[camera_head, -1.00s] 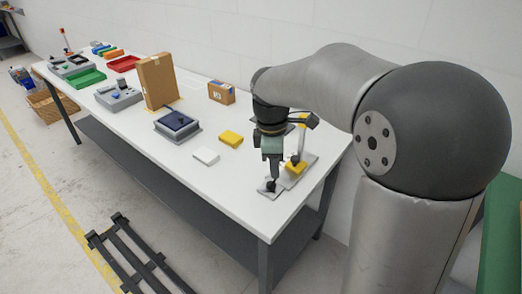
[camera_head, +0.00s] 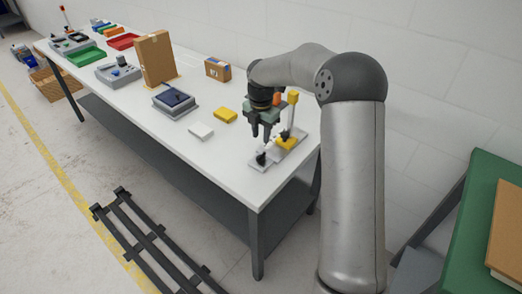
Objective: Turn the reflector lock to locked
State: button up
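A grey fixture plate (camera_head: 280,150) lies at the near right end of the white table. It bears a small black knob (camera_head: 261,159) at its front end, probably the lock, a yellow block (camera_head: 286,143) and an upright post with a yellow top (camera_head: 292,97). My gripper (camera_head: 261,138) points down above the black knob, with a small gap below its fingertips. The two fingers stand apart with nothing visible between them. The knob is too small to tell which way it is turned. My gripper and wrist hide part of the fixture's back.
A yellow foam block (camera_head: 225,116) and a white block (camera_head: 200,131) lie left of the fixture. A dark-topped grey device (camera_head: 176,101), a tall cardboard panel (camera_head: 155,58) and a small carton (camera_head: 218,69) stand farther back. The table's front edge is close to the fixture.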

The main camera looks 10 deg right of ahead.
aim_at(261, 155)
notch_tip(261, 155, down, 8)
jog(key=shift+f+p, duration=0.1)
jog(key=shift+p, duration=0.3)
jog(key=shift+c, duration=0.3)
grip_shut()
